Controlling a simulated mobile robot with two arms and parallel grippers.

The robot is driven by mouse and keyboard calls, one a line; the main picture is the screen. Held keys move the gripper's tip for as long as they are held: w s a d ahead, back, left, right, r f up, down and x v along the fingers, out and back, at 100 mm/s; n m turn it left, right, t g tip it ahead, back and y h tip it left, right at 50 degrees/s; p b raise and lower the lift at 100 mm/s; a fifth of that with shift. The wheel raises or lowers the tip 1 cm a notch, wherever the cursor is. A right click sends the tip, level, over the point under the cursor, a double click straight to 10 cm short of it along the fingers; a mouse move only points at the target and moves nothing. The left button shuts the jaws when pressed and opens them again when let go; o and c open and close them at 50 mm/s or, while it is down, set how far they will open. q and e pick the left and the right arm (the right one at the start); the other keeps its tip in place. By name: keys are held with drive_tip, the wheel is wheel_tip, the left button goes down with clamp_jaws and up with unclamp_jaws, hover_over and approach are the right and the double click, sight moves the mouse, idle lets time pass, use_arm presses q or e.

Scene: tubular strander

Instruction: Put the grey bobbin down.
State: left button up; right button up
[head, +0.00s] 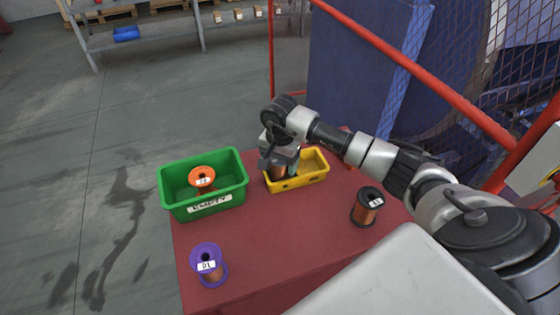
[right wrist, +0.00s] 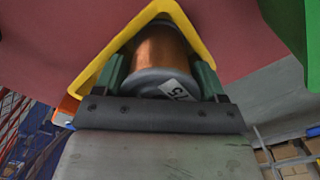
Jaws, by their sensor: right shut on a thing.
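My right gripper (head: 279,163) is shut on the grey bobbin (right wrist: 160,55), which is wound with copper wire and has a white label on its grey flange. In the right wrist view, the two green fingers (right wrist: 164,80) flank the bobbin. The gripper and bobbin are at the left part of the yellow bin (head: 312,176), whose rim also shows around the bobbin in the right wrist view (right wrist: 98,80). In the head view the gripper hides most of the bobbin. I cannot tell whether it touches the bin floor. My left gripper is not in view.
A green bin (head: 240,187) labelled "EMPTY" holds an orange bobbin (head: 202,179). A purple bobbin (head: 209,266) and a black bobbin (head: 367,206) with copper wire stand on the red table (head: 290,234). The table's middle is clear. A red-railed mesh guard (head: 425,72) stands behind my arm.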

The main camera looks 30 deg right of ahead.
drive_tip(key=o, duration=1.5)
drive_tip(key=shift+r, duration=0.25)
wheel_tip(320, 180, up, 12)
drive_tip(key=b, duration=0.2)
drive_tip(key=shift+f, duration=0.15)
